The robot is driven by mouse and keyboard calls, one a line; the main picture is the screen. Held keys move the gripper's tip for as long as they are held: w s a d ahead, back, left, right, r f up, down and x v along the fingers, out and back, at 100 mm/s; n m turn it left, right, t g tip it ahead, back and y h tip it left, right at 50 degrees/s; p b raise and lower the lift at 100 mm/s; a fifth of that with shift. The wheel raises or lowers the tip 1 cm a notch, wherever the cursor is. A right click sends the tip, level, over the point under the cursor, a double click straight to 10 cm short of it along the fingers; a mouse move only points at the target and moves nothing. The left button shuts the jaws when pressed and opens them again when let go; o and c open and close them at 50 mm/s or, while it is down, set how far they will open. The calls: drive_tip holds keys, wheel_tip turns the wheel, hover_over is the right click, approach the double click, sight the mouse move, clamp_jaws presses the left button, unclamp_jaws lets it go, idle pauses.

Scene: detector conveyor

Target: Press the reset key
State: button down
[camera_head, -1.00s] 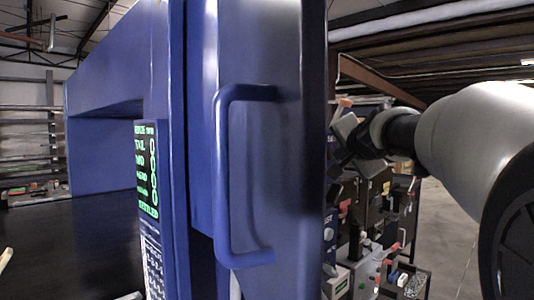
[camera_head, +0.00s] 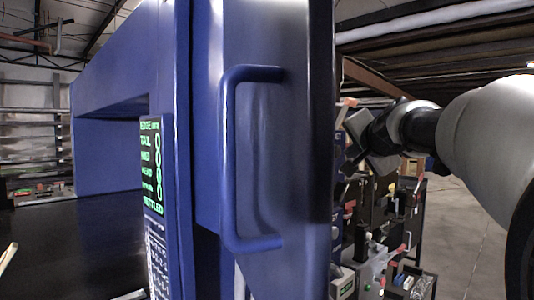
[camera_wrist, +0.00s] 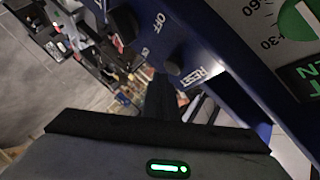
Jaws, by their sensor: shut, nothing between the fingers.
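The reset key is a small dark round button (camera_wrist: 173,68) beside the white RESET lettering on the blue panel in the wrist view. My gripper (camera_wrist: 161,82) shows there as a dark shut pair of fingers, its tip just below and left of the key. I cannot tell whether they touch. In the head view, my gripper (camera_head: 349,168) is at the right edge of the blue machine, its fingertips dark and hard to make out. The blue panel's edge (camera_head: 338,190) there carries partly visible lettering; the key cannot be made out in that view.
A blue door handle (camera_head: 232,160) sticks out on the machine's front, left of my arm. A display with green text (camera_head: 151,170) is farther left. A dark knob (camera_wrist: 124,22) by OFF and a dial (camera_wrist: 300,20) share the panel. Cluttered equipment (camera_head: 385,225) stands behind.

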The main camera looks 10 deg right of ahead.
drive_tip(key=s+d+b, duration=0.1)
drive_tip(key=s, duration=0.1)
drive_tip(key=s+d+b, duration=0.2)
idle(0.4)
idle(0.5)
drive_tip(key=s+a+f+n+g+y+p, duration=0.2)
drive_tip(key=s+a+f+n, duration=0.15)
drive_tip(key=a+f, duration=0.4)
drive_tip(key=s+a+f+n+g+p, duration=0.2)
drive_tip(key=s+a+f+n+g, duration=0.2)
drive_tip(key=s+f, duration=0.6)
drive_tip(key=s+a+f+n+g+p, duration=0.2)
drive_tip(key=s+a+f+n, duration=0.3)
drive_tip(key=s+f, duration=0.5)
drive_tip(key=s+g, duration=0.1)
drive_tip(key=s, duration=0.4)
drive_tip(key=shift+s+a+f+g, duration=0.25)
drive_tip(key=shift+f+g, duration=0.1)
drive_tip(key=shift+g, duration=0.05)
